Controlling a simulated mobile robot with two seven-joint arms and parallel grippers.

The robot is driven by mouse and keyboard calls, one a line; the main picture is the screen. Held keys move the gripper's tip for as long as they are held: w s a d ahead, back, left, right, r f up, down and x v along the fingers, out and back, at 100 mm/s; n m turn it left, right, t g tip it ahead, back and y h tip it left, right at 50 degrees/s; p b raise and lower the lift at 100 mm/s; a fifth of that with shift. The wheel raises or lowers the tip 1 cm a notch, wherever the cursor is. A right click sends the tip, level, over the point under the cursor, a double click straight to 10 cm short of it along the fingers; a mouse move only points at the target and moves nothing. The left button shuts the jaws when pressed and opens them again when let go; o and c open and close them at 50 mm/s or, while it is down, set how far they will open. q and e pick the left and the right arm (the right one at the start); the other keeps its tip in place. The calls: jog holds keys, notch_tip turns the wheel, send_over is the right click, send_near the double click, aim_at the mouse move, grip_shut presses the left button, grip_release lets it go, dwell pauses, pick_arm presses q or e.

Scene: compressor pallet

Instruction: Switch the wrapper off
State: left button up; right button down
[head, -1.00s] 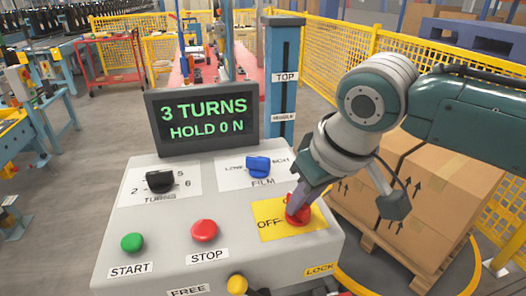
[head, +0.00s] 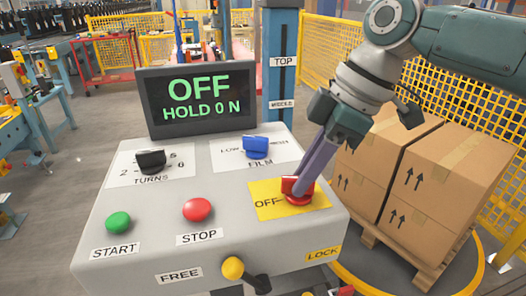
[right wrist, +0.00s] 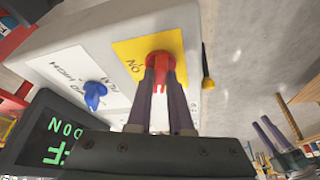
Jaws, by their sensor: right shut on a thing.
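The wrapper's control panel (head: 150,215) stands in front of me. My right gripper (head: 302,180) is shut on the red switch knob from above. In the right wrist view both fingers (right wrist: 160,88) lie against the red knob (right wrist: 160,64), and part of the yellow plate (right wrist: 128,50) shows. The display (head: 200,98) reads OFF and HOLD 0 N.
The panel also has a black turns knob (head: 151,161), a blue film knob (head: 256,147), a green start button (head: 118,222), a red stop button (head: 197,209) and a yellow-tipped lever (head: 233,268). Boxes (head: 440,160) on a pallet stand right, before a yellow fence (head: 335,50).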

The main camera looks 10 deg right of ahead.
jog(key=n+b, duration=0.1)
jog(key=n+g+b, duration=0.1)
jog(key=b, duration=0.1)
jog(key=shift+w+f+n, duration=0.1)
jog(key=shift+f+n, duration=0.1)
jog(key=shift+n, duration=0.2)
jog(key=shift+r+n+g+b, duration=0.15)
jog(key=shift+n+g+b, duration=0.15)
jog(key=shift+n+b, duration=0.3)
jog(key=c, duration=0.8)
grip_release()
jog(key=v, duration=1)
